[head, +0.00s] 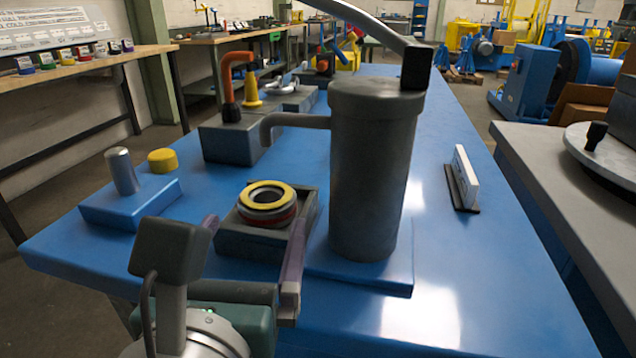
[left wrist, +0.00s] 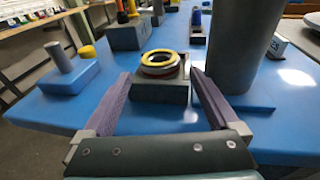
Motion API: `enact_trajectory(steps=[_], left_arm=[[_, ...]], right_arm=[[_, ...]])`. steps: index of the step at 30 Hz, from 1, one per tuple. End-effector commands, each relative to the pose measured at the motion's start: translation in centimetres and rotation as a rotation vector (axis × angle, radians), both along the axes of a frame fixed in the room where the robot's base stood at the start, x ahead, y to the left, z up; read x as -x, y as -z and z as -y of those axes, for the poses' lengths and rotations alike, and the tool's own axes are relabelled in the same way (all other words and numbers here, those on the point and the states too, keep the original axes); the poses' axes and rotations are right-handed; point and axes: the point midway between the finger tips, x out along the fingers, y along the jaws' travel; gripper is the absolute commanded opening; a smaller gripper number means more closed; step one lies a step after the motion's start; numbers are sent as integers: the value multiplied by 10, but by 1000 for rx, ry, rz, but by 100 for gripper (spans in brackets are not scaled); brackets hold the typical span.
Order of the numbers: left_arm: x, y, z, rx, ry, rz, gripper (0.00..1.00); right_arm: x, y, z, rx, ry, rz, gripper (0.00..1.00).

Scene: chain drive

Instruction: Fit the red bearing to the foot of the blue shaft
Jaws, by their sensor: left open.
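A stack of rings (head: 266,204) sits in a dark grey square holder (head: 247,241) on the blue table. Its top ring is yellow, with grey below and a red band, likely the red bearing (head: 268,222), low down. The stack also shows in the left wrist view (left wrist: 161,63). My left gripper (head: 253,228) is open and empty. Its two purple fingers reach toward the holder, one on each side, as the left wrist view shows (left wrist: 160,80). My right gripper is not in view.
A tall dark grey cylinder (head: 370,180) with a spout and lever stands close right of the holder. A blue block with a silver post (head: 122,171) and a yellow cap (head: 162,161) are left. A grey box (head: 228,142) stands behind. The table's right front is clear.

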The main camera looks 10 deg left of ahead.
Motion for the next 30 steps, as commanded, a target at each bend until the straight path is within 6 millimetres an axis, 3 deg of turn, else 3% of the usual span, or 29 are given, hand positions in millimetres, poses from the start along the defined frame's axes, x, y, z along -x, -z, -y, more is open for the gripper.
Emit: enact_trajectory(steps=[7, 15, 24, 30], left_arm=[[-24, 3, -4, 4, -4, 1, 95], [-65, 11, -11, 5, -4, 0, 95], [-71, 11, -12, 7, -4, -3, 95], [-71, 11, -12, 7, -4, -2, 73]], right_arm=[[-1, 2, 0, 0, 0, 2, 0], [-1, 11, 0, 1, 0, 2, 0], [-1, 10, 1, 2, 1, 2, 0], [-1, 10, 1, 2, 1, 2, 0]])
